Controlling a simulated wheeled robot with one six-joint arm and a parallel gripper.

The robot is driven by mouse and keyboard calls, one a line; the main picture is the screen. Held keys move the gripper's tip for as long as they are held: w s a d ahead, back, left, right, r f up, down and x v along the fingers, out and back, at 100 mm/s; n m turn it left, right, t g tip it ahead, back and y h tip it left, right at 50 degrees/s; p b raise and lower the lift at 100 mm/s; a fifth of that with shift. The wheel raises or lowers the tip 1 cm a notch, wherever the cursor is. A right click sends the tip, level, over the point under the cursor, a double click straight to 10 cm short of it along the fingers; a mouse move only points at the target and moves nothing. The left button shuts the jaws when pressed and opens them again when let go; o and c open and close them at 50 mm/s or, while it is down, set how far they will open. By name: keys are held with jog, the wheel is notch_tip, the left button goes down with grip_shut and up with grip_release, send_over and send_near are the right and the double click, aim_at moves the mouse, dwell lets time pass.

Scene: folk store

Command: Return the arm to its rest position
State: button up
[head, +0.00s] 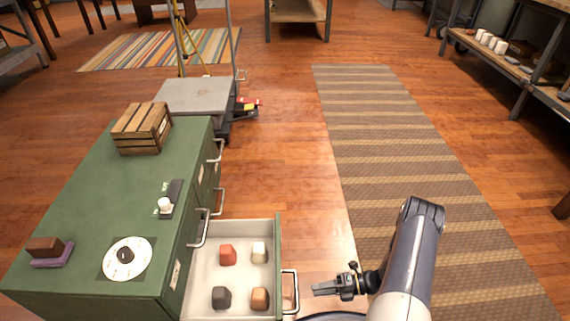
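My arm shows at the lower right, with its elbow raised over the striped runner. My gripper (326,288) is at the lower middle, pointing left, just right of the open drawer's handle (290,291). Nothing shows in its fingers, which look dark and close together; I cannot tell whether they are open or shut. The open drawer (239,229) sticks out of the green cabinet (88,194). It holds a red block (228,254), a cream block (259,252), a dark grey block (221,297) and a brown block (260,298).
On the cabinet stand a wooden crate (142,128), a white dial disc (127,259), a switch-like piece (168,199) and a brown block on a purple base (46,251). A grey cart (196,96) stands behind. The striped runner (385,130) is clear; shelves (515,70) line the right.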

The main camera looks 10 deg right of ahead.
aim_at(296, 291)
jog(key=b+x, duration=0.1)
jog(key=x, duration=0.7)
jog(key=shift+a+f+b, duration=0.1)
jog(key=shift+b, duration=0.3)
jog(key=shift+a, duration=0.4)
